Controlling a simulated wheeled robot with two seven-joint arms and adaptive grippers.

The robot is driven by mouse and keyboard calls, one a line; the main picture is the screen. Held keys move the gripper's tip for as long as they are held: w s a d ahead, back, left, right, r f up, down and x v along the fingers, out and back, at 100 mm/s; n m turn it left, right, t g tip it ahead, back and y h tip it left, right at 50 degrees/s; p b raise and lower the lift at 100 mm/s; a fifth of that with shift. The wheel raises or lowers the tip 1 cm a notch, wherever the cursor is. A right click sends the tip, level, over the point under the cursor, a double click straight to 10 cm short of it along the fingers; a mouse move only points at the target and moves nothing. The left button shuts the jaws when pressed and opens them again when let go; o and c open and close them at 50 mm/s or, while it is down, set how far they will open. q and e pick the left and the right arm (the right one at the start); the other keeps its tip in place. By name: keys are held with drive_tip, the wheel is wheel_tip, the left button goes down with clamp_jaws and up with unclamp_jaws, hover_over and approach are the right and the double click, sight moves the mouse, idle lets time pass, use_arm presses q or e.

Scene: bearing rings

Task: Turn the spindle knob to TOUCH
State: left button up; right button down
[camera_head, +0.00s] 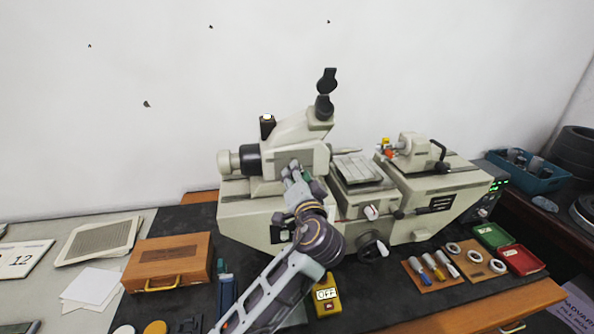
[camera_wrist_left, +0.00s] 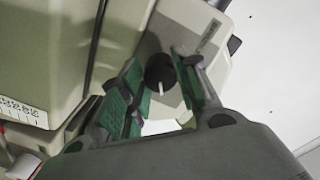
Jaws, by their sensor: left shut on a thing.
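The spindle knob (camera_wrist_left: 158,72) is a round black knob with a white pointer line, on a pale face of the machine. In the left wrist view the pointer points toward the bottom of the picture; I cannot read any TOUCH mark. My left gripper (camera_wrist_left: 160,80) has its green-padded fingers on either side of the knob and is shut on it. In the head view my left gripper (camera_head: 293,172) is at the front of the cream measuring machine (camera_head: 245,203), below its eyepiece head, and hides the knob. My right gripper is not in view.
A yellow box marked OFF (camera_head: 326,294) stands beside my left forearm. A wooden case (camera_head: 168,262) lies at left. Handled tools (camera_head: 432,268), rings (camera_head: 475,256), and a green tray (camera_head: 491,236) and red tray (camera_head: 522,259) lie at right. The dark mat has bare patches.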

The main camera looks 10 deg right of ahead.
use_arm(q)
drive_tip(key=m+p, duration=0.2)
drive_tip(key=m, duration=0.1)
drive_tip(key=shift+r, duration=0.15)
drive_tip(key=shift+m+p, duration=0.9)
drive_tip(key=shift+p, duration=0.2)
drive_tip(key=shift+m+p, duration=0.55)
drive_tip(key=shift+m, duration=0.15)
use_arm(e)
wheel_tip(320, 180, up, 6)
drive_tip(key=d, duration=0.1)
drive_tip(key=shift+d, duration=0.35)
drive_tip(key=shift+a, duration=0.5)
use_arm(q)
drive_tip(key=o, duration=1)
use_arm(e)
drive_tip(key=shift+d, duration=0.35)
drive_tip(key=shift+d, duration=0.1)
